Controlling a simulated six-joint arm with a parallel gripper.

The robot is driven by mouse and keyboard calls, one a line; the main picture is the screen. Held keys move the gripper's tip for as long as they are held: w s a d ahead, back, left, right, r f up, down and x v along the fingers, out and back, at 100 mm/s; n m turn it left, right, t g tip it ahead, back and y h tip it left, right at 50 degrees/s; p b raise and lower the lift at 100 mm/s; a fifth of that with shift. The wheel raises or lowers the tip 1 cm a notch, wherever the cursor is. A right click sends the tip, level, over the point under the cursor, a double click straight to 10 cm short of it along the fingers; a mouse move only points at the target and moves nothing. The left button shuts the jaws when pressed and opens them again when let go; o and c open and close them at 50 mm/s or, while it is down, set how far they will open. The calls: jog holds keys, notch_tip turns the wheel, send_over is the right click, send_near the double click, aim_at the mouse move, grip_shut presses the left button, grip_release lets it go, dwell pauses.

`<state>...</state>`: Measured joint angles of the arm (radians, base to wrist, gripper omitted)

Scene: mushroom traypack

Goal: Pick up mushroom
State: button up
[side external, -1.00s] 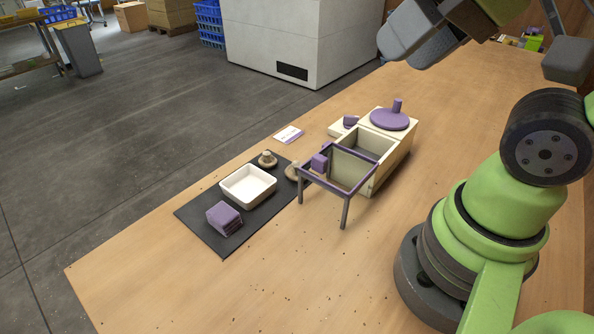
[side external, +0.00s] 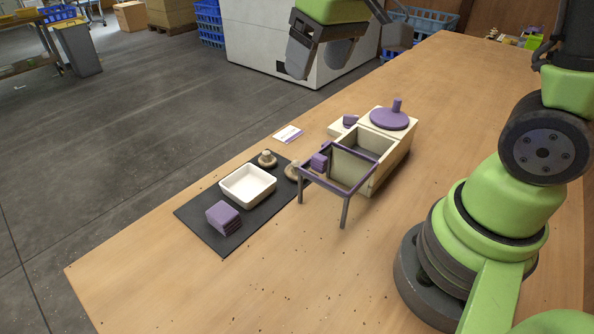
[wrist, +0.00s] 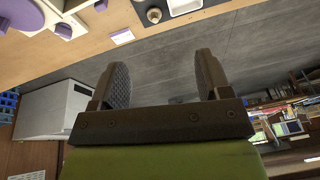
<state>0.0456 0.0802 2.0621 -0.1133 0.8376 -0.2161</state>
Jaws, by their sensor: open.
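Two beige mushrooms lie in the side view. One mushroom (side external: 267,159) sits at the far edge of the dark mat (side external: 196,219), beside the white tray (side external: 249,184). The other mushroom (side external: 291,172) lies at the mat's right edge, partly hidden by the purple frame. The tray looks empty. My gripper (side external: 345,58) is high above the far side of the table, well away from both mushrooms. In the wrist view my gripper (wrist: 160,70) has its two fingers wide apart with nothing between them. One mushroom (wrist: 153,14) shows at the top edge there.
A cream box (side external: 372,185) with a purple frame (side external: 345,211) stands right of the mat. A purple round lid (side external: 390,119) with a knob sits behind it. A purple stack (side external: 223,216) is on the mat's near end. A card (side external: 288,134) lies beyond. The near-left table is clear.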

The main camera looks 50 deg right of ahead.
jog(key=w+d+f+n+g, duration=0.2)
jog(key=w+f, duration=0.3)
jog(key=f, duration=0.4)
jog(key=g, duration=0.1)
send_over(297, 162)
jog(key=shift+n+h, duration=0.3)
jog(key=shift+h, duration=0.1)
notch_tip(297, 162, down, 10)
jog(key=shift+a+r, duration=0.15)
jog(key=shift+r, duration=0.1)
notch_tip(297, 162, down, 6)
jog(key=shift+r, duration=0.1)
jog(key=c, duration=0.5)
